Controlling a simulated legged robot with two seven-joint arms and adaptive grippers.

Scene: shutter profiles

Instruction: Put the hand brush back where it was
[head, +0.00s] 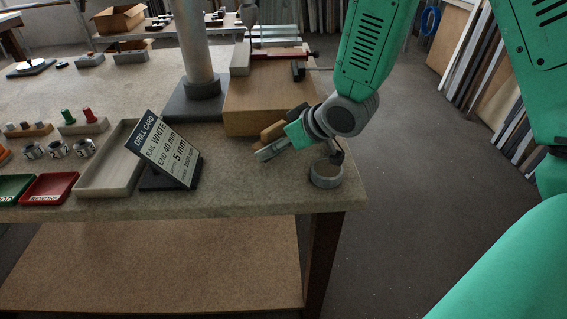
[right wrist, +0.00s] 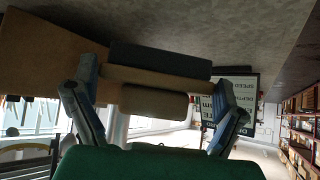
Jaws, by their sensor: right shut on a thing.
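The hand brush (right wrist: 155,80) is in my right gripper; in the right wrist view it shows a tan wooden body and a dark strip that looks like bristles, lying across between the two fingers. In the head view its brown end (head: 272,131) shows just beyond my right gripper (head: 268,150), which is shut on it low over the right part of the bench (head: 225,160). Whether the brush touches the bench top is unclear. My left gripper is not in view.
A wooden block (head: 258,108) under a clamp fixture stands behind the gripper. A drill card on a stand (head: 160,150) is to the left. A grey ring-shaped cup (head: 326,175) stands near the bench's right corner. Bare bench lies between card and cup.

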